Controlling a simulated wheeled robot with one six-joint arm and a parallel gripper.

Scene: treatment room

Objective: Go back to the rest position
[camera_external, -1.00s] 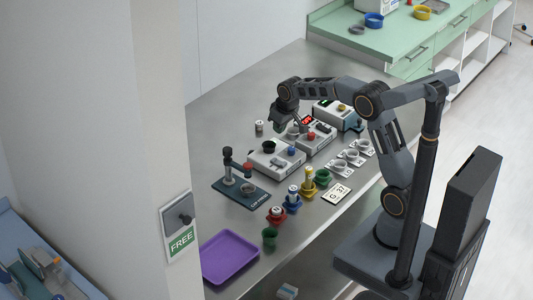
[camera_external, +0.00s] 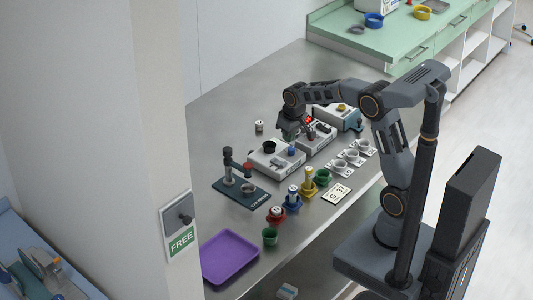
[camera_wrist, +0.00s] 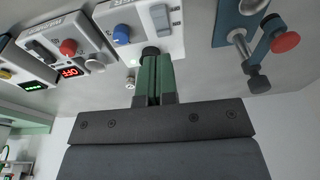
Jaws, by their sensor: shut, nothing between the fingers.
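My gripper (camera_external: 296,137) is above the steel bench (camera_external: 228,120), near the row of white devices. In the wrist view my gripper (camera_wrist: 158,62) shows its green fingers pressed together, with nothing between them. The fingertips appear in front of the white device with a blue knob (camera_wrist: 122,35); whether they touch it cannot be told. In the external view this device (camera_external: 268,163) stands just below the gripper.
More white devices with lit displays (camera_wrist: 71,72) stand alongside. A blue stand with a red knob (camera_external: 240,186), several coloured cups (camera_external: 270,237), a purple tray (camera_external: 229,257) and a label card (camera_external: 336,194) are on the bench. The bench's back left is mostly clear.

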